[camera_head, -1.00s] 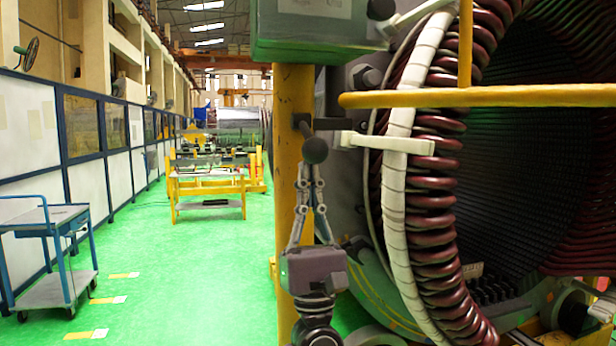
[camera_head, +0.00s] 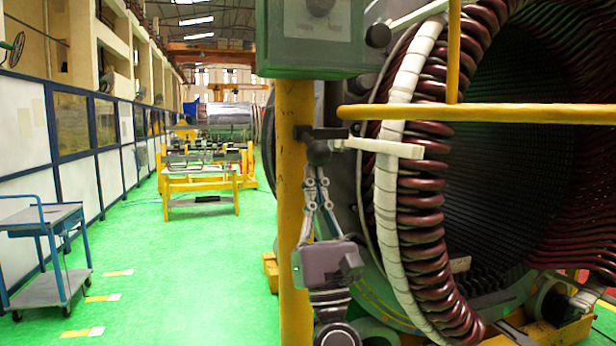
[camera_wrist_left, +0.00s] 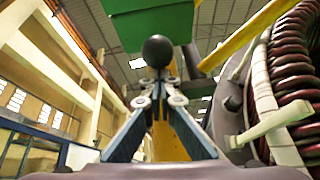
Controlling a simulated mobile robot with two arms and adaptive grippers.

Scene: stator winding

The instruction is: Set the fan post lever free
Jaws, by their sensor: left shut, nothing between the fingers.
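The fan post (camera_head: 295,205) is a yellow column with a green box (camera_head: 312,40) on top. Its dark lever with a round black knob (camera_head: 317,153) sits on the post's right side, below the box. My left gripper (camera_head: 315,175) points up from below, with its tips just under the knob. In the left wrist view the knob (camera_wrist_left: 157,50) stands straight past the closed fingertips (camera_wrist_left: 160,76). The fingers are shut with nothing between them. I cannot tell whether the tips touch the knob. My right gripper is not in view.
A pale bar (camera_head: 385,147) and a yellow rail (camera_head: 480,113) cross close right of the knob. The large stator with dark red coils (camera_head: 425,220) fills the right. A blue cart (camera_head: 45,255) stands at left. The green floor (camera_head: 180,270) between is clear.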

